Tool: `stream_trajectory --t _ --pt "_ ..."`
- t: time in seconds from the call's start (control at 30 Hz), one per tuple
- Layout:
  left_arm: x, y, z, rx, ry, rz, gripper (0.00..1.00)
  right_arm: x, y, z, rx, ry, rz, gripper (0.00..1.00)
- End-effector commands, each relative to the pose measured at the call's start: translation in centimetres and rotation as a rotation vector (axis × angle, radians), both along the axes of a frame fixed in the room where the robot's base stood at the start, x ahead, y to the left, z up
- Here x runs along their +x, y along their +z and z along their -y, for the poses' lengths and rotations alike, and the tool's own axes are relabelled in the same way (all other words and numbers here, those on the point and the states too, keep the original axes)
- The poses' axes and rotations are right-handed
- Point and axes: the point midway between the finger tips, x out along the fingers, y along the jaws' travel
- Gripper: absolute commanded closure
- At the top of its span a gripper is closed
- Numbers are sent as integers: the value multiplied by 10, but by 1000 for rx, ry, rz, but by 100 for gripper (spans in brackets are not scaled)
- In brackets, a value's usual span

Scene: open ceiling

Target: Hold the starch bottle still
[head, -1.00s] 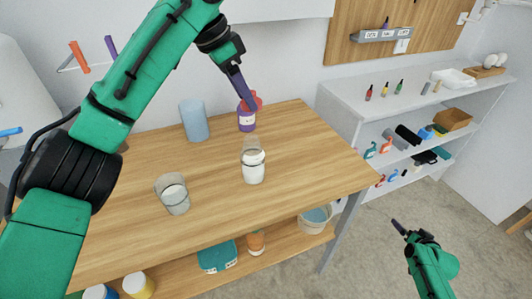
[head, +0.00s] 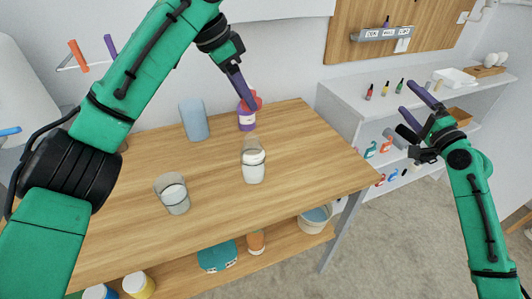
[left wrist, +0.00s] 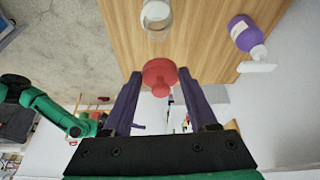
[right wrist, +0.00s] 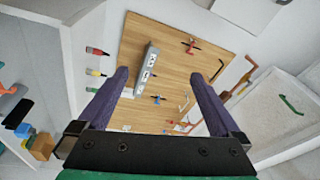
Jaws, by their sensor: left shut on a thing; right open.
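My left gripper (head: 246,103) is shut on a red, round-bodied object with a narrower neck (left wrist: 160,76), seen between its fingertips in the left wrist view. In the head view this red object (head: 258,97) is partly hidden behind the fingers. A purple bottle with a pale label (head: 247,121) stands on the table just below the left fingertips. It also shows apart from the fingers, with a white top, in the left wrist view (left wrist: 244,34). No label is readable, so I cannot tell which is the starch bottle. My right gripper (head: 418,104) is open and empty.
On the wooden table (head: 310,165) stand a glass with white contents (head: 173,196), a clear vessel with white contents (head: 253,165) and a blue cylinder (head: 194,120). White shelves (head: 345,103) with small bottles stand at right. The table's right front is clear.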

Motion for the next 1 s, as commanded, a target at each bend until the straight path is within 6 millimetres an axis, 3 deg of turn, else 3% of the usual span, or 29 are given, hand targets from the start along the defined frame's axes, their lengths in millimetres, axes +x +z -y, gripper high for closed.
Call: stream_trajectory --t 0.03,0.1,0.23,0.37,0.5,0.7,0.87,1.0 --pt "0 0 0 0 0 0 92 2 -19 -33 85 70 -47 0" --pt "0 0 0 0 0 0 92 2 -42 -80 219 166 -122 0" --pt "0 0 0 0 0 0 92 -10 -76 -170 477 336 -279 0" --pt "0 0 0 0 0 0 92 -37 -96 -261 750 494 -456 0" --pt "0 0 0 0 0 0 92 -77 -97 -353 1100 640 -689 0" --pt "0 0 0 0 0 0 92 -73 -93 -383 1523 597 -899 0" --pt "0 0 0 0 0 0 92 -71 -96 -388 1624 577 -947 0" --pt "0 0 0 0 0 0 92 -71 -117 -387 1625 573 -951 0"
